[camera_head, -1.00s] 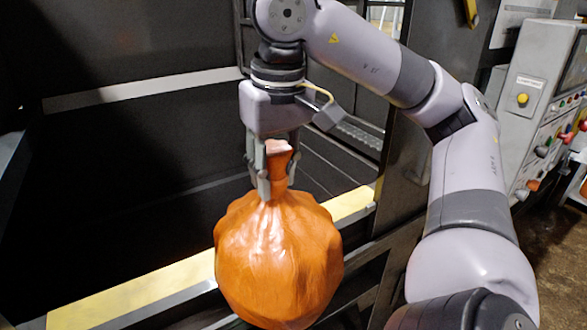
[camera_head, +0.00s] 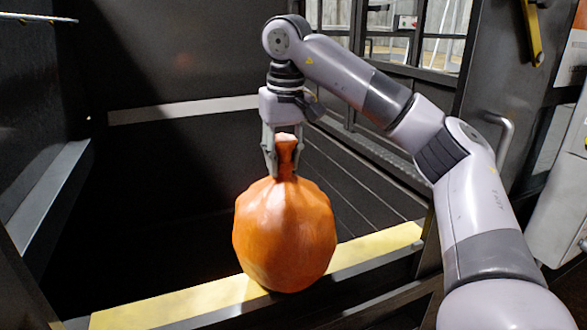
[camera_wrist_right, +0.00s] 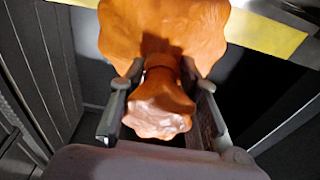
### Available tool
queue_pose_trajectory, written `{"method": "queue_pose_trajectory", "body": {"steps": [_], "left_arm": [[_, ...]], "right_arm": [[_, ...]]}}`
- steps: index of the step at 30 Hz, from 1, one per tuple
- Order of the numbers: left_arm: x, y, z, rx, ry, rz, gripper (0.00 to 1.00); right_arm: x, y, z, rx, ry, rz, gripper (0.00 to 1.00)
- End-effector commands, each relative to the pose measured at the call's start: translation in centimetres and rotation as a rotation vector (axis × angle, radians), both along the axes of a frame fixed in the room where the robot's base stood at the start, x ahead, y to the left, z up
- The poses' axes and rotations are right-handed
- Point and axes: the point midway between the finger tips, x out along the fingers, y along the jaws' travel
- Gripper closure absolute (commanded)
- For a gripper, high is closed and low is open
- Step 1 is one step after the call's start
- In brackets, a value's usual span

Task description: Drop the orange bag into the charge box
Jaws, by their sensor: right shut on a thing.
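The orange bag (camera_head: 285,235) hangs upright from my right gripper (camera_head: 285,165), which is shut on its twisted neck. In the head view the bag is in front of the dark opening of the charge box (camera_head: 180,215), and its lower part overlaps the yellow sill (camera_head: 180,305). I cannot tell whether the bag touches the sill. In the right wrist view the bag (camera_wrist_right: 165,35) fills the top middle, with its knotted top (camera_wrist_right: 158,110) between the two fingers. The box floor is dark and hard to make out. My left gripper is not in view.
A grey control cabinet (camera_head: 560,200) stands at the right. A dark post with a handle (camera_head: 500,130) is beside my right arm. The box's left wall (camera_head: 30,130) and back wall (camera_head: 190,160) bound the opening. The space inside looks empty where visible.

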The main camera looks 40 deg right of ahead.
Motion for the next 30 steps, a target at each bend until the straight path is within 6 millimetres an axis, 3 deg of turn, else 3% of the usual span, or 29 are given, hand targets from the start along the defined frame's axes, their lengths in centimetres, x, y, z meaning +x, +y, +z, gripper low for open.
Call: {"method": "queue_pose_trajectory", "body": {"steps": [15,30], "left_arm": [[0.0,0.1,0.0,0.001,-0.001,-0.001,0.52],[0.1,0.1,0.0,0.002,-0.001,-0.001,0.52]], "right_arm": [[8.2,-2.4,0.2,0.002,-0.003,-0.002,1.0],[13.0,-3.8,0.2,0.005,-0.002,0.0,1.0]]}}
